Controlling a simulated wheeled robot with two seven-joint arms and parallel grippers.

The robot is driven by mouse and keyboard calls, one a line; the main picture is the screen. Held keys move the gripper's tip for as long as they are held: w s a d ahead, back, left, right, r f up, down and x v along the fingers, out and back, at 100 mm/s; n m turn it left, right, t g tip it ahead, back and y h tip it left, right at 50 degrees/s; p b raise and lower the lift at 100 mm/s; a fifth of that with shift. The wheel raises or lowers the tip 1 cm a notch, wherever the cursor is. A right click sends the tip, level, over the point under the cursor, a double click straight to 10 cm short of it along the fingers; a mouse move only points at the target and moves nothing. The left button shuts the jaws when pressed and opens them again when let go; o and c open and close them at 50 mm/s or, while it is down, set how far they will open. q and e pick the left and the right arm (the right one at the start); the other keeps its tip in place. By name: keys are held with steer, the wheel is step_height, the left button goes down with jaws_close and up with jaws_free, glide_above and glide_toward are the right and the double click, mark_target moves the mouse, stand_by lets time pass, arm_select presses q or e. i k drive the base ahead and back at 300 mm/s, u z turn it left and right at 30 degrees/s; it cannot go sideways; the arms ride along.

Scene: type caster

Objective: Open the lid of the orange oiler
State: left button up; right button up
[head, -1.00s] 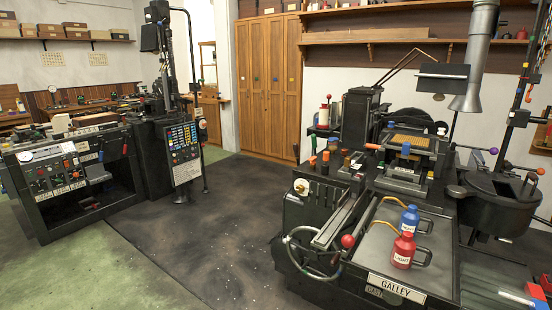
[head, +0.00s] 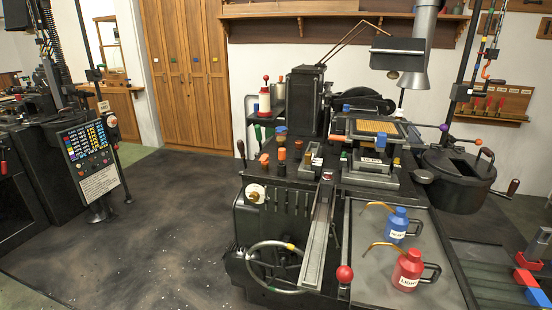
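I cannot make out for sure which thing is the orange oiler. A small dark item with an orange top (head: 281,154) stands at the back left of the black machine, with another small orange piece (head: 264,158) beside it. Both are too small to show a lid. A blue oiler (head: 397,224) and a red oiler (head: 407,268), each with a brass spout, a handle and a white label, stand upright on the grey galley tray (head: 365,282). Neither of my grippers is in view.
The black machine has a handwheel (head: 276,268) and a red-knobbed lever (head: 344,274) in front. A round black pot (head: 456,180) stands to its right. A control panel (head: 88,150) is at left. Dark floor (head: 165,215) between them is clear.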

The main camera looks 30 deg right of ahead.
mark_target(264, 157)
steer(key=z, duration=0.6)
steer(key=i, duration=0.65)
steer(key=z, duration=0.75)
